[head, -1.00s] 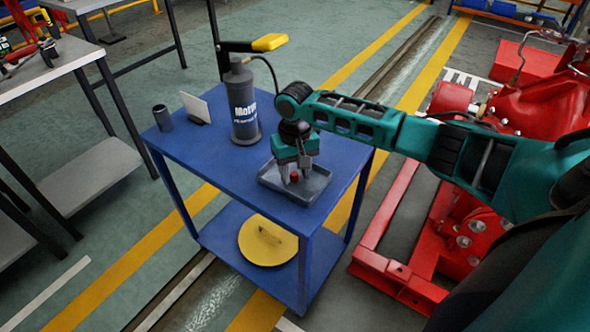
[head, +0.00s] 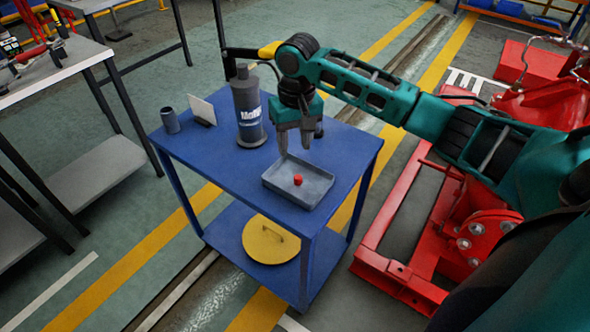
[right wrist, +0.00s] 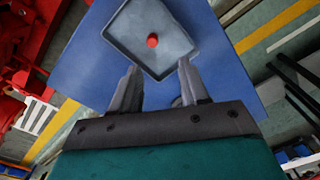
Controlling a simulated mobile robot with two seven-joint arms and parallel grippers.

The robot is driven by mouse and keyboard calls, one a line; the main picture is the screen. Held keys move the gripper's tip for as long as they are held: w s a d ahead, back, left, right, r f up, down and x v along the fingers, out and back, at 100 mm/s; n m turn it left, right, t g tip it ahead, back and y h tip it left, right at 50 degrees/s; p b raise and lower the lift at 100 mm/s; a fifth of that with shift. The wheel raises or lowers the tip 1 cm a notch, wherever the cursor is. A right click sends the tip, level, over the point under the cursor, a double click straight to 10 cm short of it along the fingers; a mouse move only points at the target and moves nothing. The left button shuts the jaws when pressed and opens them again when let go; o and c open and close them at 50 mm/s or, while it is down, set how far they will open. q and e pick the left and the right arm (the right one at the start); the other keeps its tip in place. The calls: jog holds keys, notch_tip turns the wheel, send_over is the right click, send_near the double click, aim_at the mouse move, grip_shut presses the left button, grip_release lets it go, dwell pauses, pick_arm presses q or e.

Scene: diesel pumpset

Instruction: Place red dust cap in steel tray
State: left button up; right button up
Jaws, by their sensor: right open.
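The red dust cap (head: 298,180) lies inside the steel tray (head: 316,192), near the middle of its floor. The tray sits on the blue cart's top, near the front right. In the right wrist view the cap (right wrist: 152,40) rests in the tray (right wrist: 125,52), ahead of the fingertips and apart from them. My right gripper (head: 294,150) is open and empty, raised above the tray's back edge. Its two spread fingers (right wrist: 160,68) also show in the right wrist view. My left gripper is not in view.
On the blue cart (head: 220,165) stand a grey bottle (head: 249,115), a dark cup (head: 171,120) and a white card (head: 202,110). A yellow round lid (head: 270,240) lies on the lower shelf. Red machinery (head: 440,215) stands to the right, a grey workbench (head: 50,70) to the left.

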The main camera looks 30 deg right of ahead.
jog(key=s+a+f+n+t+y, duration=0.25)
jog(key=a+f, duration=0.25)
jog(key=a, duration=0.3)
jog(key=s+a+f+n+t+y, duration=0.2)
jog(key=s+a+f+t, duration=0.25)
jog(key=a, duration=0.35)
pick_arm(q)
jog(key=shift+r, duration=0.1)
pick_arm(e)
jog(key=s+d+f+t+h, duration=0.1)
jog(key=s+d+f, duration=0.1)
jog(key=s, duration=0.3)
jog(key=s+d+f+t+h, duration=0.1)
jog(key=s+d+f+t, duration=0.1)
jog(key=s, duration=0.3)
jog(key=shift+s+f+t, duration=0.2)
jog(key=shift+f+t, duration=0.1)
jog(key=shift+f, duration=0.3)
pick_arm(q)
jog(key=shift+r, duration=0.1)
pick_arm(e)
jog(key=shift+r, duration=0.1)
